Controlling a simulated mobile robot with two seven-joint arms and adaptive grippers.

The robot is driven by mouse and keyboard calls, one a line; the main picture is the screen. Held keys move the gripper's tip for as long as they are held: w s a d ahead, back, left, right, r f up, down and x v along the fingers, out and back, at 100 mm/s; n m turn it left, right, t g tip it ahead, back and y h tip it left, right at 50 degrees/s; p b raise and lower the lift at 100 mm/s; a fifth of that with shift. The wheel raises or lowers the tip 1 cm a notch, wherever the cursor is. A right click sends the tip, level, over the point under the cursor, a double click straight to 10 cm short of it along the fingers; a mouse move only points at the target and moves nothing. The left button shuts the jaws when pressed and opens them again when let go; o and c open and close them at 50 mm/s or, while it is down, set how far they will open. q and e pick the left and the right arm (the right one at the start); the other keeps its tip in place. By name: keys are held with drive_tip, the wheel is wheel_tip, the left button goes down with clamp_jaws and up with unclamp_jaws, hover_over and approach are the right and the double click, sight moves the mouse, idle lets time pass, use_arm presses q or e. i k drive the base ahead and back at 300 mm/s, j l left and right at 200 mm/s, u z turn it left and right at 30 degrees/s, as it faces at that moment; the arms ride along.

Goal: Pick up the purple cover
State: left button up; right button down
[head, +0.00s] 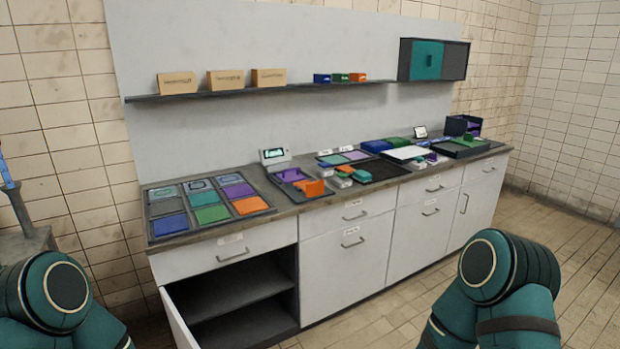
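Several purple flat pieces lie on the long counter, and I cannot tell which one is the purple cover. One purple piece (239,190) is in the right column of the dark sectioned tray at the counter's left end. Another purple piece (292,175) lies in a smaller dark tray, beside an orange block. A paler purple panel (355,155) is farther right, next to a green panel. My teal arm links show at the bottom left and bottom right, away from the counter. Neither gripper is in view.
The counter (250,222) stands against a grey panel. The cabinet door (180,322) below its left end is open. A shelf (200,95) holds tan boxes and small coloured boxes. A teal-and-dark wall cabinet (434,60) hangs at right. Tiled floor (395,335) is clear.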

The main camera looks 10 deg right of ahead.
sight(292, 176)
drive_tip(key=i+l+z, duration=0.1)
drive_tip(key=l, duration=0.55)
drive_tip(key=i+l+z, duration=0.15)
drive_tip(key=l, duration=0.15)
drive_tip(key=i+l+z, duration=0.2)
drive_tip(key=i, duration=0.35)
drive_tip(key=i+l+z, duration=0.2)
drive_tip(key=i, duration=0.4)
